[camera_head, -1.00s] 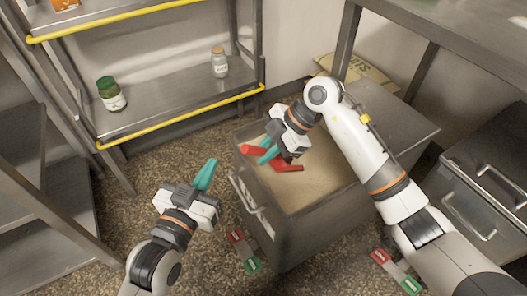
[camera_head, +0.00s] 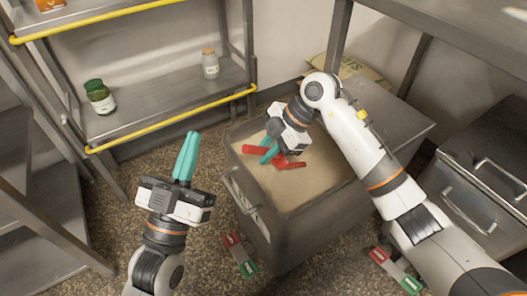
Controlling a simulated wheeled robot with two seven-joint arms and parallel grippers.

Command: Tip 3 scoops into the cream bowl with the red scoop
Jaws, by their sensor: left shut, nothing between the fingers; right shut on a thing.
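The red scoop (camera_head: 291,164) is held by my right gripper (camera_head: 270,154) over the pale contents of an open grey bin. The fingers are shut on it, and the gripper partly hides it. I cannot tell whether the scoop touches the contents or holds any. My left gripper (camera_head: 187,157) is shut and empty, its teal fingers pointing up, to the left of the bin. The cream bowl is not in view.
The grey bin (camera_head: 262,219) stands on the speckled floor, its walls around the scoop. A shelf rack (camera_head: 150,105) with a green-lidded jar (camera_head: 100,97) and a clear jar (camera_head: 210,64) stands behind. A steel counter (camera_head: 455,45) overhangs at right. A drawer unit (camera_head: 490,180) is below it.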

